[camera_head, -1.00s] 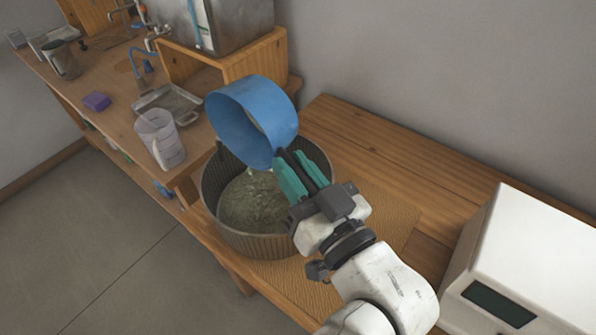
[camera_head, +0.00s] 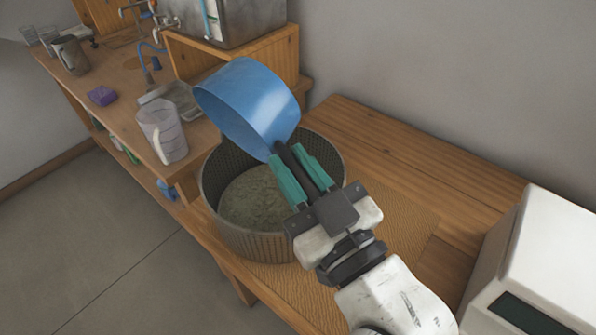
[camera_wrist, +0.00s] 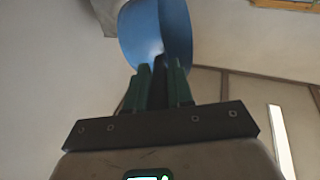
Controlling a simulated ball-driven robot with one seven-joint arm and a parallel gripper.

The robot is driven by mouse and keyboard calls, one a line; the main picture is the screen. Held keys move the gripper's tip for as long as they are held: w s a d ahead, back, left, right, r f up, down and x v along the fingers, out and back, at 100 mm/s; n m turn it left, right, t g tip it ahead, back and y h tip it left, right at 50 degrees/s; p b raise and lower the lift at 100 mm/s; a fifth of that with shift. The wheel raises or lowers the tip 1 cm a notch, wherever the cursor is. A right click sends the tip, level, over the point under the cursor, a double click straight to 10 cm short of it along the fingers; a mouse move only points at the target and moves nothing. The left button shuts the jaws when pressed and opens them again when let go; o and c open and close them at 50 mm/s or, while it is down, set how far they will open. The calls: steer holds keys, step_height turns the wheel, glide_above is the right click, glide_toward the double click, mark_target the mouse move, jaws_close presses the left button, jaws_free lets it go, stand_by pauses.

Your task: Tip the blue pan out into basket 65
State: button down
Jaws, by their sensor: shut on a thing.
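The blue pan (camera_head: 252,104) is held tilted above the grey ribbed basket (camera_head: 258,244), its open side facing down and left. My gripper (camera_head: 291,165) is shut on the pan's dark handle with its green fingers. The basket stands on a woven mat and holds a layer of grey-green material (camera_head: 258,196). The pan hides part of the basket's far rim. In the wrist view the pan (camera_wrist: 155,35) shows beyond the fingers (camera_wrist: 159,85). The inside of the pan is mostly hidden. I cannot read any number on the basket.
A clear jug (camera_head: 162,133) and a metal tray (camera_head: 180,98) stand left of the basket. A metal unit (camera_head: 245,18) on a wooden stand is behind. A white device (camera_head: 545,265) is at the right. The bench between them (camera_head: 400,145) is clear.

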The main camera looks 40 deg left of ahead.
steer(key=shift+s+f+n+b, duration=0.2)
steer(key=shift+n+b, duration=0.2)
steer(key=shift+b, duration=0.15)
steer(key=shift+s+n+y+b, duration=0.3)
steer(key=shift+n+b, duration=0.1)
steer(key=shift+b, duration=0.35)
steer(key=shift+s+a+f+n+g+y+b, duration=0.1)
steer(key=shift+s+f+n+g+y+b, duration=0.15)
steer(key=shift+n+b, duration=0.75)
steer(key=shift+s+d+f+n+g+y+b, duration=0.1)
steer(key=shift+s+n+g+y+b, duration=0.3)
steer(key=shift+b, duration=0.95)
steer(key=shift+s+a+f+n+g+y+b, duration=0.15)
steer(key=shift+s+f+n+b, duration=0.1)
steer(key=shift+n+b, duration=0.75)
steer(key=shift+r, duration=0.1)
